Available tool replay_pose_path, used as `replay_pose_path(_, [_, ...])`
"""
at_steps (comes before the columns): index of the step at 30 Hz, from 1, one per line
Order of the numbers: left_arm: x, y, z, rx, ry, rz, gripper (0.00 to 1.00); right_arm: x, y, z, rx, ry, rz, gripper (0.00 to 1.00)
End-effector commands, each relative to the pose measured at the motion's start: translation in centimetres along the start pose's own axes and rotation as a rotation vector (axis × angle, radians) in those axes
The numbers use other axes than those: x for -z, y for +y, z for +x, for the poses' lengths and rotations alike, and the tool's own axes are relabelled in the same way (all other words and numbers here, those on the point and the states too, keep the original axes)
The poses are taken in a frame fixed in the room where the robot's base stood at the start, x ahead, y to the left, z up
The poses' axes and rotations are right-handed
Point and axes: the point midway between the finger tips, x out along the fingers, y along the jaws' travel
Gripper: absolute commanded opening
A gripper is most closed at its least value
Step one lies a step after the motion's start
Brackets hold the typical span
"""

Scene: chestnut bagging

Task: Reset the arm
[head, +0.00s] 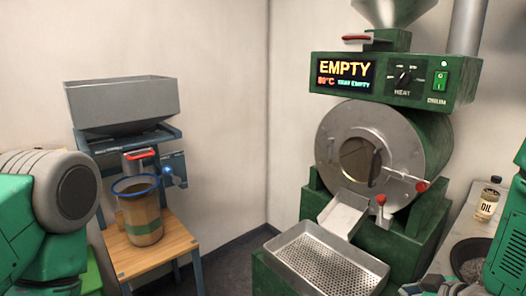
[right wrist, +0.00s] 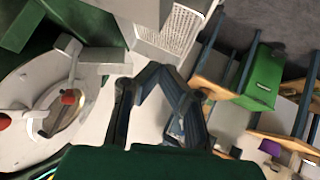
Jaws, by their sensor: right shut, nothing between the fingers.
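My right gripper (right wrist: 156,72) shows in the right wrist view, its two dark fingers meeting at the tips with nothing between them. In the head view my right arm (head: 510,235) enters at the right edge, and part of my right gripper (head: 438,286) shows low in front of the green roaster (head: 435,150). My left arm (head: 50,215), green with a grey joint, fills the left edge of the head view. My left gripper is out of the picture.
The roaster's display reads EMPTY; its perforated tray (head: 375,268) stands in front. A grey hopper (head: 120,100) stands above a blue-rimmed container (head: 142,228) on a wooden stand (head: 125,262).

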Motion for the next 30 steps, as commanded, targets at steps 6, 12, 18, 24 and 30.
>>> replay_pose_path(6, [-0.1,0.0,2.2,0.0,0.0,0.0,0.55,-12.6,-12.3,-0.2,0.078,-0.345,0.298,0.0])
replay_pose_path(12, [-0.2,0.1,3.5,0.0,0.0,0.001,0.55,-21.0,-20.8,-4.4,0.081,-0.638,0.493,0.0])
replay_pose_path(18, [-0.2,0.1,4.0,0.0,0.0,0.001,0.55,-24.4,-24.5,-7.5,0.061,-0.788,0.576,0.0])
replay_pose_path(24, [-0.2,0.0,4.0,0.0,0.0,0.0,0.55,-24.8,-24.8,-7.9,0.057,-0.806,0.588,0.0])
replay_pose_path(30, [-0.2,0.1,4.0,0.0,0.0,0.0,0.55,-24.7,-24.7,-7.9,0.057,-0.803,0.587,0.0])
